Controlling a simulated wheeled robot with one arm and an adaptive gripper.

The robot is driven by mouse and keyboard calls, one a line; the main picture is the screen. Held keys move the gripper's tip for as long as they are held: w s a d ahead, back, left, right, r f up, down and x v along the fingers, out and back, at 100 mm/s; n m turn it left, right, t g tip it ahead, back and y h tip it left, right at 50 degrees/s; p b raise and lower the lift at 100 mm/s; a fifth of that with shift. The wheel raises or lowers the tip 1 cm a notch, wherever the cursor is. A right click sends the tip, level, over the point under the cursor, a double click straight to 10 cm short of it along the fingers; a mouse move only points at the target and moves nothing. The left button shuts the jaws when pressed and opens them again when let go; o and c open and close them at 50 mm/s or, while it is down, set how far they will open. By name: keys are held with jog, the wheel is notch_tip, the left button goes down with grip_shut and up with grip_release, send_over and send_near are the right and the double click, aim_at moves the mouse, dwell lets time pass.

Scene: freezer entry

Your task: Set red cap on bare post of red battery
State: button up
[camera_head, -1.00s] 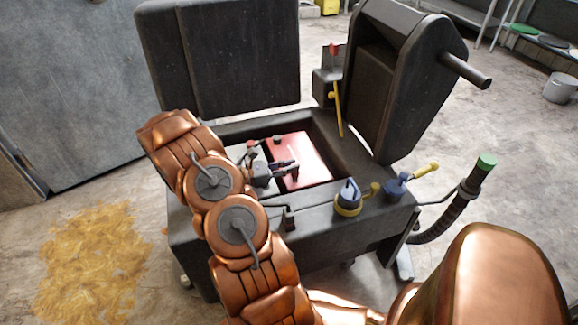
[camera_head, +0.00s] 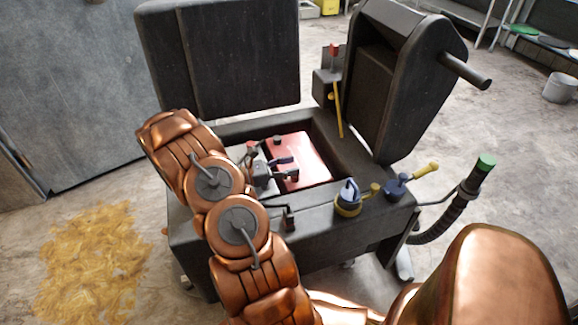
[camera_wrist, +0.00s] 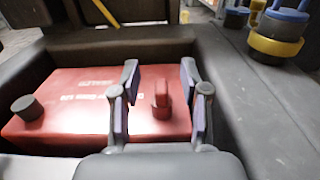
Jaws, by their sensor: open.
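The red battery (camera_head: 312,158) lies in the open bay of a dark cart, and it fills the middle of the wrist view (camera_wrist: 80,125). A dark grey round post (camera_wrist: 27,107) stands at its left end in the wrist view; it also shows in the head view (camera_head: 277,140). The red cap (camera_wrist: 161,98) stands upright on the battery's right part, its narrow tab up. Any post beneath the cap is hidden. My gripper (camera_wrist: 160,82) is open, one finger on each side of the cap, with visible gaps. It also shows over the battery in the head view (camera_head: 286,167).
The bay's dark walls (camera_wrist: 120,42) rise close around the battery. A blue and yellow knob-like thing (camera_head: 347,198) and a blue one with a yellow handle (camera_head: 398,186) sit on the cart's right rim. A yellow rod (camera_head: 338,110) leans behind the bay.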

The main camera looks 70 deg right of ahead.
notch_tip(320, 180, up, 10)
dwell(0.8)
dwell(0.8)
jog(key=s+a+r+m+t+y, duration=0.2)
jog(key=a+m+t+y, duration=0.15)
jog(key=a, duration=1.25)
jog(key=s+a+r+m+t+y, duration=0.1)
jog(key=a+m+t+y, duration=0.2)
jog(key=a, duration=1.2)
jog(key=s+a+r+m+t+y, duration=0.2)
jog(key=a+t+y, duration=0.25)
jog(key=a, duration=1.15)
notch_tip(320, 180, up, 19)
jog(key=y+p, duration=0.1)
jog(key=p, duration=1.6)
jog(key=shift+w+a+t, duration=0.25)
jog(key=shift+a+t, duration=0.05)
jog(key=shift+a, duration=0.05)
